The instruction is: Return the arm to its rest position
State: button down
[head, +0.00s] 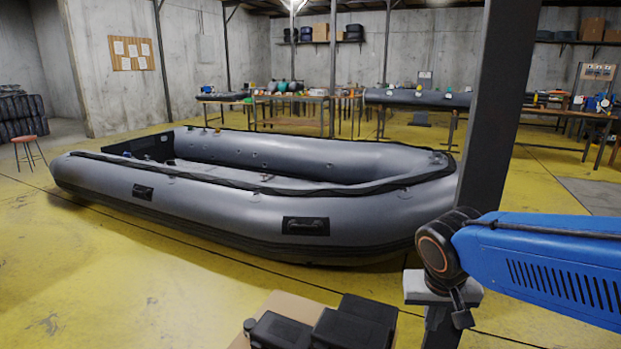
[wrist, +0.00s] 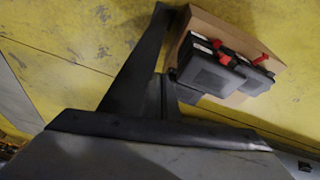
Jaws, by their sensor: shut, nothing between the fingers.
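My gripper (wrist: 155,50) shows in the wrist view as dark parts reaching up from a broad grey body at the bottom edge. It is shut and empty. The wrist view is dim there, so the fingertips are hard to make out. My blue arm (head: 545,262) reaches in from the right edge of the head view, with a dark joint at its left end.
A grey inflatable boat (head: 250,205) lies on the yellow floor ahead. A cardboard box (wrist: 240,38) holding black battery-like cases with red parts (wrist: 208,72) is close by. Workbenches (head: 291,98) line the back, and a stool (head: 28,138) stands far left. A dark post (head: 497,100) rises near my arm.

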jog(key=s+d+r+n+t+y, duration=0.1)
jog(key=s+d, duration=0.3)
jog(key=s, duration=0.6)
jog(key=shift+s+r+n+t+y, duration=0.2)
jog(key=shift+s+n+t+y, duration=0.15)
jog(key=shift+n, duration=0.25)
jog(key=shift+a, duration=0.1)
dwell(1.1)
